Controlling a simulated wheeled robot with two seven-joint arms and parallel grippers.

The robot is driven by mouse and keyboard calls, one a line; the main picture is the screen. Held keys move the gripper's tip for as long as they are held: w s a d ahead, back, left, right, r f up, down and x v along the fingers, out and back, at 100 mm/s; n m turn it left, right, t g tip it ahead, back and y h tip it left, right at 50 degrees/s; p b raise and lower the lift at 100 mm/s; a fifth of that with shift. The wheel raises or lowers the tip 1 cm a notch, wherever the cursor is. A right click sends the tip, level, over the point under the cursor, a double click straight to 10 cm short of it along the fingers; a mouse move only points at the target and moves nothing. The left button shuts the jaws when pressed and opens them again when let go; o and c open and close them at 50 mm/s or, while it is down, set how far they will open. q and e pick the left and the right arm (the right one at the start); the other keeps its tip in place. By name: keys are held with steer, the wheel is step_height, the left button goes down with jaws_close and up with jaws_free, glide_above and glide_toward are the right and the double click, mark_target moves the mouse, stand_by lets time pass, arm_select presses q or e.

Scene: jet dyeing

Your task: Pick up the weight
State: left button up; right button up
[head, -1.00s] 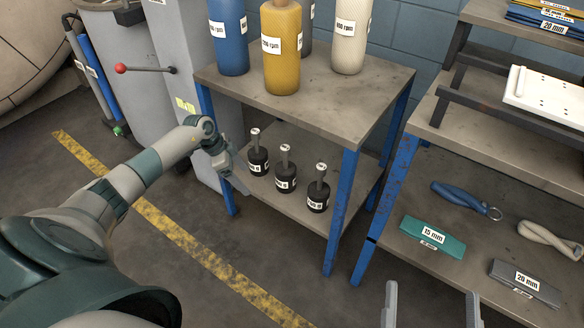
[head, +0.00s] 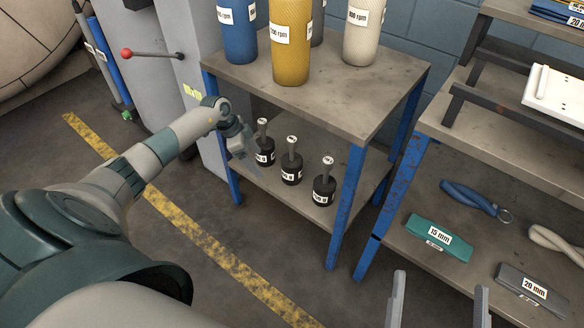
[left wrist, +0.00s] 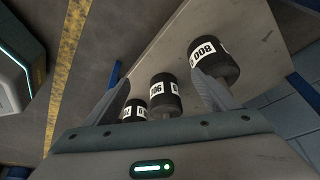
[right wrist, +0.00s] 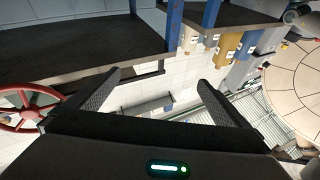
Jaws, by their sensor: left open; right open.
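Three black weights with upright stems and white labels stand in a row on the lower shelf: the left weight (head: 265,157), the middle weight (head: 291,173) and the right weight (head: 324,191). My left gripper (head: 251,163) is open beside the left weight and partly covers it. In the left wrist view the open fingers (left wrist: 150,80) point toward the row. The nearest weight (left wrist: 207,57), with an upside-down label like 800, is beside and partly behind the right finger; I cannot tell if they touch. My right gripper (head: 440,295) is open and empty, away from the shelf.
The blue-legged table's top (head: 335,100) overhangs the weights and carries several cylinders, including a yellow one (head: 291,45). A blue leg (head: 346,205) stands right of the weights.

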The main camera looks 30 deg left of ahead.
mark_target(289, 158)
arm_select(q)
steer(key=w+d, duration=0.4)
steer(key=shift+d+b, duration=0.3)
steer(key=shift+b, duration=0.1)
arm_select(e)
steer(key=shift+s+r+t+y, duration=0.2)
steer(key=shift+s+r+t, duration=0.25)
steer(key=shift+r, duration=0.3)
steer(key=shift+s+r+t+y, duration=0.2)
steer(key=shift+s+r+t, duration=0.25)
steer(key=shift+r, duration=0.25)
arm_select(q)
steer(key=w+d+b, duration=0.1)
steer(key=w+d, duration=0.2)
steer(key=shift+d, duration=0.2)
steer(key=shift+w+d+f, duration=0.1)
steer(key=shift+w+f, duration=0.05)
steer(key=shift+f, duration=0.45)
steer(key=shift+d, duration=0.1)
arm_select(e)
steer(key=r+t, duration=0.1)
steer(key=d+r, duration=0.1)
steer(key=r+t, duration=0.1)
steer(key=shift+w+d+r+t, duration=0.1)
steer(key=shift+d+r+t, duration=0.2)
steer(key=shift+d, duration=0.1)
